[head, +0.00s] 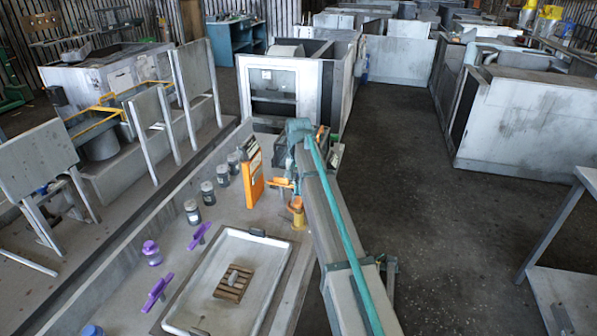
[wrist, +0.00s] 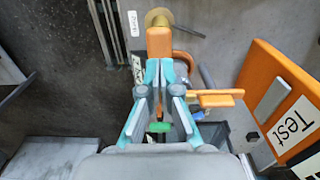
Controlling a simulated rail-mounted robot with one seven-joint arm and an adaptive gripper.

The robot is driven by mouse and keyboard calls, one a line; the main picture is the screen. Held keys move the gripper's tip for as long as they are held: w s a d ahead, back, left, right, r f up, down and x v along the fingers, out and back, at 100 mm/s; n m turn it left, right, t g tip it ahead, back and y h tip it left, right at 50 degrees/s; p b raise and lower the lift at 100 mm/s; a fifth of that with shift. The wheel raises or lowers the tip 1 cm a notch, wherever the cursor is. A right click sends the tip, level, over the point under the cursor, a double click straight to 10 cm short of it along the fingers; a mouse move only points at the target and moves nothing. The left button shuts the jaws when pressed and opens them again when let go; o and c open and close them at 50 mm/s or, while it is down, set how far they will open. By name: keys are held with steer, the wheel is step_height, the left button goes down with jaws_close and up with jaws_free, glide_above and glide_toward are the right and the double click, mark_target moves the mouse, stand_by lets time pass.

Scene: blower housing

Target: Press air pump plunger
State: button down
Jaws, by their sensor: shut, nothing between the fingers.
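My gripper (wrist: 159,65) is in the middle of the wrist view, its teal fingers together with nothing between them. An upright orange piece (wrist: 159,41), which looks like the air pump, is just beyond the fingertips and overlaps them in the picture. I cannot tell whether they touch. A round brass-coloured disc (wrist: 159,18) shows at its far end. In the head view, the orange pump body (head: 297,212) stands at the bench edge left of my arm. My gripper is mostly hidden there. Which part is the plunger is not clear.
An orange panel marked "Test" (wrist: 282,85) stands close on the right, with an orange lever (wrist: 215,98) between it and my fingers. A white tray (head: 286,240) with a small wooden pallet (head: 229,291), several jars and purple items share the bench.

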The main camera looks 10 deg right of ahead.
mark_target(299, 201)
steer(key=shift+f+p, duration=0.5)
steer(key=shift+f, duration=1.25)
steer(key=shift+f, duration=0.1)
step_height(299, 201, down, 3)
steer(key=shift+f+b, duration=0.2)
steer(key=shift+b, duration=0.5)
steer(key=shift+r, duration=0.1)
